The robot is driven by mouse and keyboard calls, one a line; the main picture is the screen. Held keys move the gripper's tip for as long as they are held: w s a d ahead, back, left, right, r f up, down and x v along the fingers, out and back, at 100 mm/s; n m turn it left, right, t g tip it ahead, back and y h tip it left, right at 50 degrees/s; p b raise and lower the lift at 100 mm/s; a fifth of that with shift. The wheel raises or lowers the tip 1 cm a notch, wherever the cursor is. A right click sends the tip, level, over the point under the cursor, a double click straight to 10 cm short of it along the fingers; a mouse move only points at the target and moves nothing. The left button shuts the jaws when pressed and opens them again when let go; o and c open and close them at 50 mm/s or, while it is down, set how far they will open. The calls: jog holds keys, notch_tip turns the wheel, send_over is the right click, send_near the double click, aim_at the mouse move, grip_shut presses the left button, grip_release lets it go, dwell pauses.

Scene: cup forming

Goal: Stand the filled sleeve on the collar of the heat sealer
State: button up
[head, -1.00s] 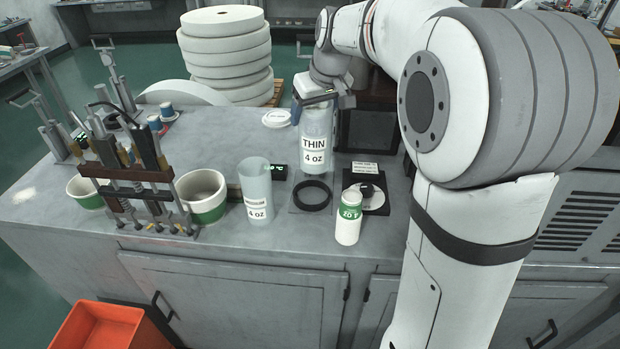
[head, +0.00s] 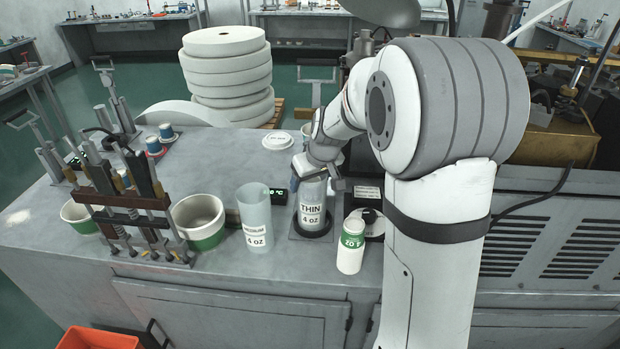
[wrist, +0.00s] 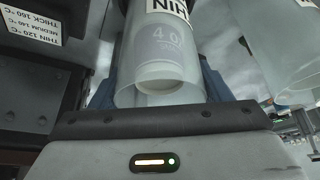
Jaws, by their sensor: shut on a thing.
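The translucent sleeve labelled THIN 4 oz (head: 311,216) stands upright at the heat sealer's black ring collar (head: 312,235), its lower end at the ring. I cannot tell whether it rests on the collar or sits just above it. My gripper (head: 318,180) is shut on the sleeve near its upper part. In the wrist view the sleeve (wrist: 165,50) lies between the blue fingers of my gripper (wrist: 160,85).
A MEDIUM sleeve (head: 254,214) stands close left of the collar. A green display (head: 278,195) is behind. A white bowl (head: 199,222) and upright clamps (head: 130,205) are further left.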

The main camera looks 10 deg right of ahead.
jog(key=shift+s, duration=0.1)
jog(key=shift+f+b, duration=0.15)
jog(key=shift+b, duration=0.15)
jog(key=o, duration=1.3)
jog(key=b+v, duration=0.1)
jog(key=v, duration=1.1)
jog(key=s+f+m, duration=0.1)
jog(key=s+f, duration=0.2)
jog(key=s, duration=0.9)
jog(key=s+a+f+m+g+h, duration=0.1)
jog(key=s+f+m, duration=0.1)
jog(key=s, duration=1)
jog(key=shift+s+a+f, duration=0.2)
jog(key=shift+s+f, duration=0.05)
jog(key=shift+f, duration=0.55)
